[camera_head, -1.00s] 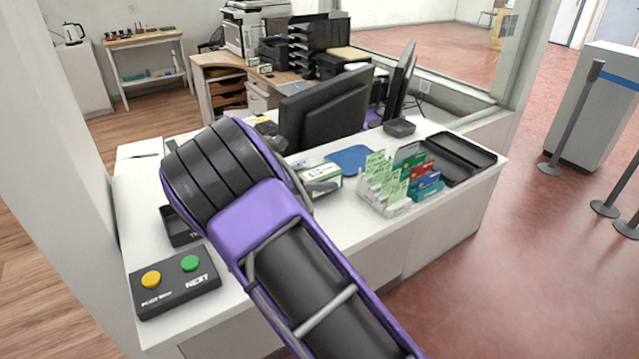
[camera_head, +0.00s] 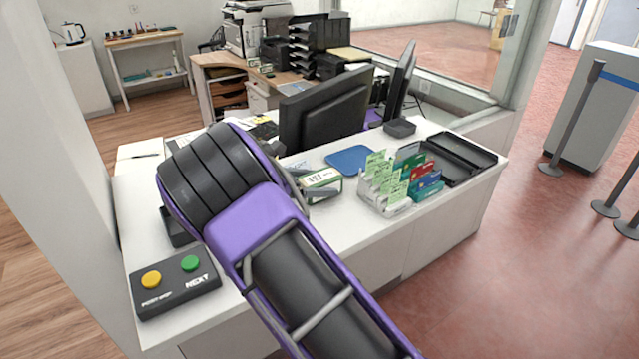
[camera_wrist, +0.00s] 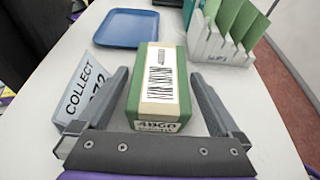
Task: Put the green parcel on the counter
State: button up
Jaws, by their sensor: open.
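The green parcel (camera_wrist: 160,90) is a small green box with a white printed label across its top. In the wrist view it stands on the white counter (camera_wrist: 255,115) between the fingers of my gripper (camera_wrist: 160,100). The fingers are open, with a gap on each side of the parcel. In the head view the parcel (camera_head: 324,184) shows just right of my gripper, and my arm hides part of the gripper. The counter (camera_head: 345,225) runs across the middle of the head view.
A blue tray (camera_head: 350,160) lies behind the parcel. A leaflet rack (camera_head: 385,195) stands to its right. A "COLLECT" card (camera_wrist: 82,88) stands beside the left finger. Monitors (camera_head: 325,108) stand behind. A two-button box (camera_head: 175,283) sits at the front left.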

jog(key=v, duration=1.1)
jog(key=shift+a, duration=0.1)
jog(key=shift+r, duration=0.1)
